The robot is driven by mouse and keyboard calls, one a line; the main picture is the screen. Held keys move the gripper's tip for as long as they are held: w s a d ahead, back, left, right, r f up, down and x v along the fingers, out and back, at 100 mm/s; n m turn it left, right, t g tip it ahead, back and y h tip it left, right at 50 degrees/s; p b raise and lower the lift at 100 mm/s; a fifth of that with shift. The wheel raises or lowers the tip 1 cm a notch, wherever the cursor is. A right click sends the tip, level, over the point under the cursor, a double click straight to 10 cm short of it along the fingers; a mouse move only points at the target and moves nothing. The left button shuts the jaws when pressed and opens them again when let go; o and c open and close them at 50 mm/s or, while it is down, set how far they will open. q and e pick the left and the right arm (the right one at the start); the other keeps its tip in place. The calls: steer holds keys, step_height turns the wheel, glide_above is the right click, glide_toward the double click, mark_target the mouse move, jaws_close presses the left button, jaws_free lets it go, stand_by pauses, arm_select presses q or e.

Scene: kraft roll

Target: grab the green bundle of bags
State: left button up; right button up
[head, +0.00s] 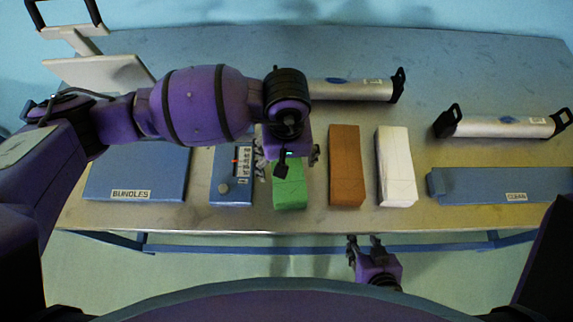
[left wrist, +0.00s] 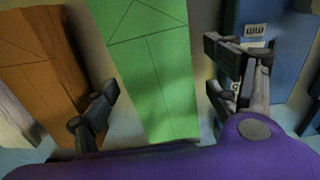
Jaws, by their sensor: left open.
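The green bundle of bags (head: 291,192) lies on the metal table, in line with a brown bundle (head: 346,165) and a white bundle (head: 394,165). My left gripper (head: 287,160) is over the green bundle and hides its far part. In the left wrist view, the green bundle (left wrist: 150,65) lies between the spread fingers of the open left gripper (left wrist: 168,95), with a gap on each side. The brown bundle (left wrist: 42,65) shows to its left. My right gripper (head: 364,243) is open and empty in front of the table's front edge.
A blue panel with a dial (head: 231,190) stands close left of the green bundle. Further left is a blue pad labelled BUNDLES (head: 135,180). Silver rollers (head: 350,90) (head: 505,127) lie behind and to the right. A blue tray (head: 485,186) is at right.

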arm_select(q)
steer(key=shift+f, duration=0.55)
steer(key=c, duration=1.5)
steer(key=shift+o, duration=0.2)
steer(key=shift+r, duration=0.1)
